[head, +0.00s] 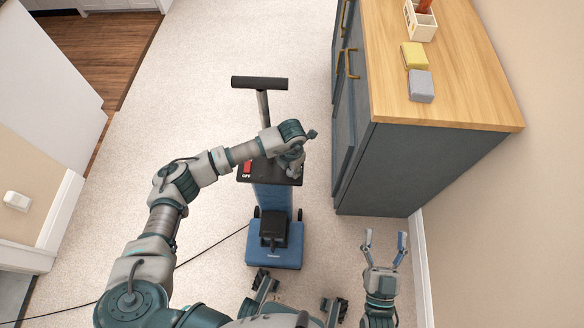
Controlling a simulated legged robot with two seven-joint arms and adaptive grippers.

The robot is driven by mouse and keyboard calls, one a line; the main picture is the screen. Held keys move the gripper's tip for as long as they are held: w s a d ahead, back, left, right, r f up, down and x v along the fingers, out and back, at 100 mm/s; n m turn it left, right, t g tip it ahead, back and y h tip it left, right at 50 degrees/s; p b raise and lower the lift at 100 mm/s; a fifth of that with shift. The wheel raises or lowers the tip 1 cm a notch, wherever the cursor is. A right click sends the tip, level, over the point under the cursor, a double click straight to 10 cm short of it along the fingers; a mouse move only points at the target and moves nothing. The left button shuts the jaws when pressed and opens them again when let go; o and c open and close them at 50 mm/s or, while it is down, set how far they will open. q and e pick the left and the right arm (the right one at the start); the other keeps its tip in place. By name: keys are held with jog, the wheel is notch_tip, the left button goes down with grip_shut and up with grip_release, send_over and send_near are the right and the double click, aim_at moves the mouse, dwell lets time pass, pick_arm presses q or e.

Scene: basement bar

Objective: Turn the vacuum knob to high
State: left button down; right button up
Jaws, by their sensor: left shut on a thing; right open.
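The upright vacuum (273,198) stands on the carpet in the head view, with a blue body, a dark top panel and a black T-handle (259,83). A red switch (247,168) with a label that seems to read OFF is at the panel's left. My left gripper (295,171) reaches down onto the right part of the panel and is shut on the vacuum knob there. The hand hides the knob, so its setting cannot be read. My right gripper (385,240) is open and empty, low at the right, apart from the vacuum.
A dark cabinet (385,165) with a wooden top (455,95) stands right of the vacuum. On it are a yellow sponge (414,55), a grey block (421,86) and a caddy (420,22). A black cord (212,246) crosses the carpet at left. Carpet around the handle is clear.

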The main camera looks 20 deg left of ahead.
pick_arm(q)
jog(key=shift+s+a+f+m, duration=0.1)
jog(key=shift+f+m, duration=0.05)
jog(key=shift+m, duration=0.75)
jog(key=m, duration=0.3)
jog(key=shift+a+f+m, duration=0.1)
jog(key=shift+a+m, duration=0.05)
jog(key=shift+m, duration=0.15)
jog(key=m, duration=0.3)
jog(key=shift+m, duration=0.3)
jog(key=m, duration=0.7)
jog(key=shift+f+m+b, duration=0.1)
jog(key=shift+m+b, duration=0.2)
jog(key=shift+m, duration=0.9)
pick_arm(e)
jog(key=shift+s+r+t, duration=0.35)
jog(key=shift+r+t, duration=0.35)
jog(key=shift+r, duration=0.1)
